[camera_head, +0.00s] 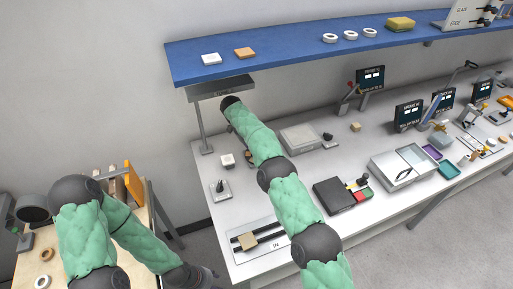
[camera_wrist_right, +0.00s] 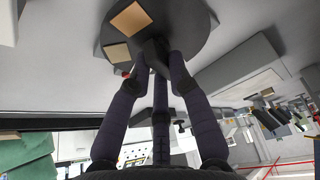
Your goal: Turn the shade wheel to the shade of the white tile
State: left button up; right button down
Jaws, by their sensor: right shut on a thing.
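The shade wheel (camera_wrist_right: 197,38) is a dark disc in the right wrist view, with tan patches on its face and a dark grip piece (camera_wrist_right: 155,52) near its lower edge. My right gripper (camera_wrist_right: 156,70) has its fingers closed around that piece. In the head view my right arm reaches under the grey hood (camera_head: 221,86) and hides the wheel and the fingers. A small white tile-like block (camera_head: 227,160) is on the bench, and a white tile (camera_head: 211,58) lies on the blue shelf. My left gripper (camera_head: 196,277) is low at the left, its fingers unclear.
A tan tile (camera_head: 245,53) and white rings (camera_head: 350,34) lie on the blue shelf (camera_head: 290,50). A wooden table stands at the left.

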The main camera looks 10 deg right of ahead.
jog(key=c, duration=1.1)
grip_release()
jog(key=shift+c, duration=0.2)
